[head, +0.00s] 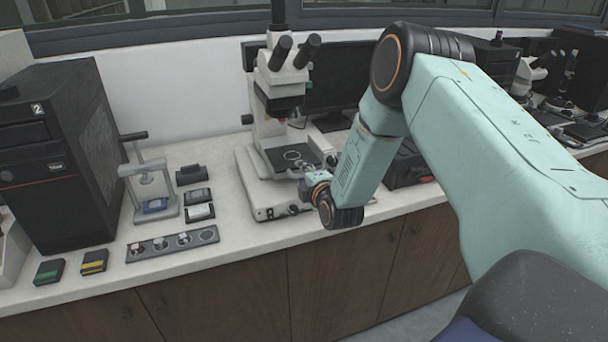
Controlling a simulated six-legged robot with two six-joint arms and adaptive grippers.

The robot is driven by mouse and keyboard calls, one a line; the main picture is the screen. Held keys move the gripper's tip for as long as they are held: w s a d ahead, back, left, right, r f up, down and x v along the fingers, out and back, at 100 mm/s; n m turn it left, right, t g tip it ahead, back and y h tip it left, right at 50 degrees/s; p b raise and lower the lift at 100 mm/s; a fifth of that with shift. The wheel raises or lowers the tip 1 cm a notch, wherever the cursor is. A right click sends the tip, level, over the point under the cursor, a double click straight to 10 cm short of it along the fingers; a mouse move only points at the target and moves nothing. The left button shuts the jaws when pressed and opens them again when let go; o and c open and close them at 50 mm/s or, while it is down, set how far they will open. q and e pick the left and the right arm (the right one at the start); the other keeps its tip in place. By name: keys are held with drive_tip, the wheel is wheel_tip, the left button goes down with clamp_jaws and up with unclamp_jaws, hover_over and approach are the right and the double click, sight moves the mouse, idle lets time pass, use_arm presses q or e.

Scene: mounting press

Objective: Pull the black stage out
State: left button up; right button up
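The black stage (282,164) is a dark flat plate with a round ring on it, under the head of the white microscope (284,72). It sits above the microscope's white base (258,196). My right arm reaches in from the right. Its gripper (309,178) is at the front right of the stage, close to its edge. The gripper is small and partly hidden by my wrist, so I cannot tell whether it touches the stage or how its fingers stand. My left gripper is not in view.
A small hand press (146,190) stands to the left, beside a black computer tower (62,150). A grey strip with round samples (173,243) lies near the counter's front edge. A monitor (340,80) stands behind my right arm.

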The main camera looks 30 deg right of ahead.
drive_tip(key=v, duration=1.2)
idle(0.3)
